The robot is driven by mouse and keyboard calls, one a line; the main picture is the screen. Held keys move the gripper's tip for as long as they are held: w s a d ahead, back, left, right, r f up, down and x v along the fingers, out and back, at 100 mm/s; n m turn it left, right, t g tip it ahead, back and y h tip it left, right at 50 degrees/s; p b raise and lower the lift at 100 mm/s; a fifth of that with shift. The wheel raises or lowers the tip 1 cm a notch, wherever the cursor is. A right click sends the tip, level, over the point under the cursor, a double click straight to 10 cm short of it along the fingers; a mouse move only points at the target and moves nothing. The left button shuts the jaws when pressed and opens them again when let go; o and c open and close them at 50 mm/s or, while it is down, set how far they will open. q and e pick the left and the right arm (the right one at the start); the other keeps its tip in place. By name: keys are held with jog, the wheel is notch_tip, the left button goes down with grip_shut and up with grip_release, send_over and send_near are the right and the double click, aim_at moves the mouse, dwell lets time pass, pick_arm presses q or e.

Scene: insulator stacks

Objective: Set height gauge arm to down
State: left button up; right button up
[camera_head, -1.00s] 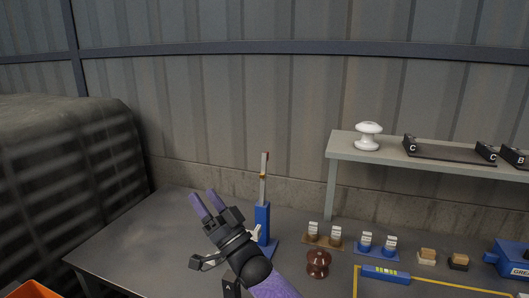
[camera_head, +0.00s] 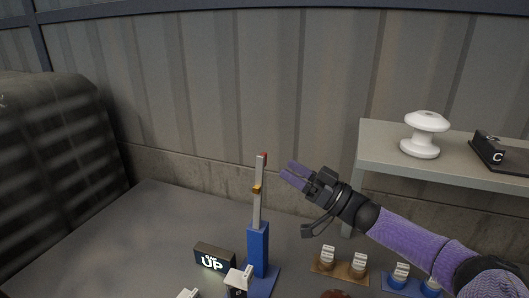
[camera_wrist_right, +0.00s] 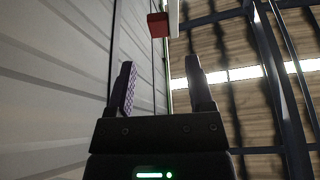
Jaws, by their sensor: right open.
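The height gauge (camera_head: 257,250) stands upright on the table, with a blue post and base and a pale upright bar (camera_head: 260,205). A brass-coloured piece (camera_head: 257,189) sits partway up the bar, and a red piece is at its top (camera_head: 264,156). A dark sign (camera_head: 213,259) beside it reads "UP". My right gripper (camera_head: 289,173) is open and empty, apart from the bar, just right of its upper part. The right wrist view shows its open fingers (camera_wrist_right: 158,78), with the red piece (camera_wrist_right: 158,24) beyond them. My left gripper is not in view.
A grey shelf (camera_head: 385,165) at right bears a white insulator (camera_head: 425,135) and a black holder marked C (camera_head: 489,150). Small labelled pieces stand on brown (camera_head: 340,267) and blue bases below. The table's left part is clear.

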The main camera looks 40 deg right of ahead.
aim_at(266, 155)
jog(key=b+x, duration=0.1)
jog(key=x, duration=0.5)
jog(key=shift+f+b, duration=0.1)
jog(key=shift+b, duration=0.2)
jog(key=shift+w+a+r, duration=0.25)
jog(key=shift+w, duration=0.25)
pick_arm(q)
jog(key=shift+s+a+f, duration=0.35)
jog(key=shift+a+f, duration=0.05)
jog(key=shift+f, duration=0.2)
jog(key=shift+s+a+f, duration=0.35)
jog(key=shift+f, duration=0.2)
pick_arm(e)
jog(key=shift+w, duration=0.15)
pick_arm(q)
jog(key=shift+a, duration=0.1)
pick_arm(e)
jog(key=shift+r, duration=0.1)
jog(key=shift+a, duration=0.15)
grip_shut()
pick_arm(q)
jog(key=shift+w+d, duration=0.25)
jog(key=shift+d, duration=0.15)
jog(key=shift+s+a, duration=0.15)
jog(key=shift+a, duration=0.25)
pick_arm(e)
jog(key=shift+r, duration=0.1)
